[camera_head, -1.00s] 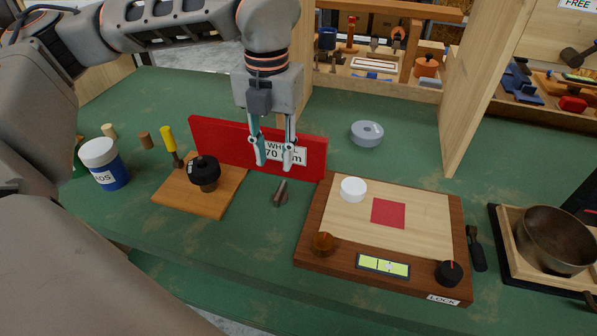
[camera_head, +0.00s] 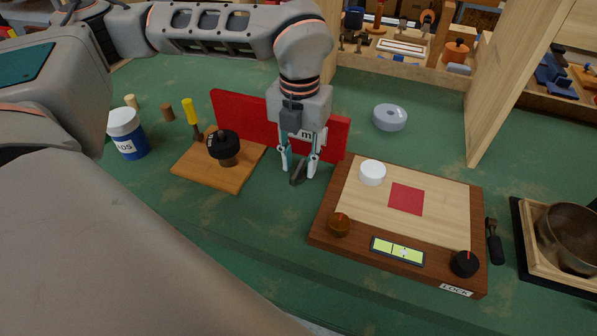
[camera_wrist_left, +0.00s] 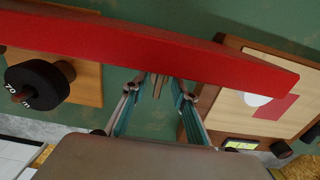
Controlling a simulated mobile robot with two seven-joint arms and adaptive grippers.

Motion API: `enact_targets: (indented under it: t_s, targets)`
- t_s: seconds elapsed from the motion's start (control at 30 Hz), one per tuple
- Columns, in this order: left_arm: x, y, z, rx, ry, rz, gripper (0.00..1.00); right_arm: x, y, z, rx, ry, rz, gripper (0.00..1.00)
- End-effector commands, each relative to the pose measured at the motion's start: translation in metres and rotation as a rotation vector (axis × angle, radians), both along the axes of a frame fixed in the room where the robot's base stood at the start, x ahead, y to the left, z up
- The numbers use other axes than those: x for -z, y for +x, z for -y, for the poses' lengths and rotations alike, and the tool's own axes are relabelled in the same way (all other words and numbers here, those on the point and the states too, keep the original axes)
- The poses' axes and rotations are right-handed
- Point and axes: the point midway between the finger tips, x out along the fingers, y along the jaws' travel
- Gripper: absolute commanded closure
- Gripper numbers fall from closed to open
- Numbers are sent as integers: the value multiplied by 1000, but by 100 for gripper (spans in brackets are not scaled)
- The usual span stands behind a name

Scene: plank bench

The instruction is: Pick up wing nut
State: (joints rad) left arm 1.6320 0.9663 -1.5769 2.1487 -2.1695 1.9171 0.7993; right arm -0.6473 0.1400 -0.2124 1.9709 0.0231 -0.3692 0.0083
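In the left wrist view the wing nut (camera_wrist_left: 157,86) sits between the two fingertips, with a gap on each side. My left gripper is open, pointing down around it. Its lower end is hard to make out behind the fingers. My right gripper is not in view.
The red board (camera_head: 240,122) stands upright right behind the gripper. A wooden block (camera_head: 190,170) with a black knob (camera_head: 223,145) lies to the left. A wooden device with a pale top (camera_head: 440,200) and a white disc (camera_head: 372,172) lies close on the right. Bench is clear in front.

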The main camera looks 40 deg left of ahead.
Motion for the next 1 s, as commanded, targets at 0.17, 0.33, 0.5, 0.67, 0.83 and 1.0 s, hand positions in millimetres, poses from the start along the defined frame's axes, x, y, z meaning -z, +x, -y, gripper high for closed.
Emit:
enact_targets:
  t_s: [0.17,0.33,0.5,0.67,0.83,1.0]
  targets:
    - [0,0,0,0,0,0,100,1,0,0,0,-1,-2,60]
    - [0,0,0,0,0,0,100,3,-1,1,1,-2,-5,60]
    - [-1,0,0,0,0,0,100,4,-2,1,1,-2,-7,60]
    - [-8,1,0,-1,0,2,100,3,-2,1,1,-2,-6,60]
    - [-29,1,0,0,0,3,100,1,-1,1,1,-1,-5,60]
    - [-68,1,0,-1,-1,6,100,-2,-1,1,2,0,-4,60]
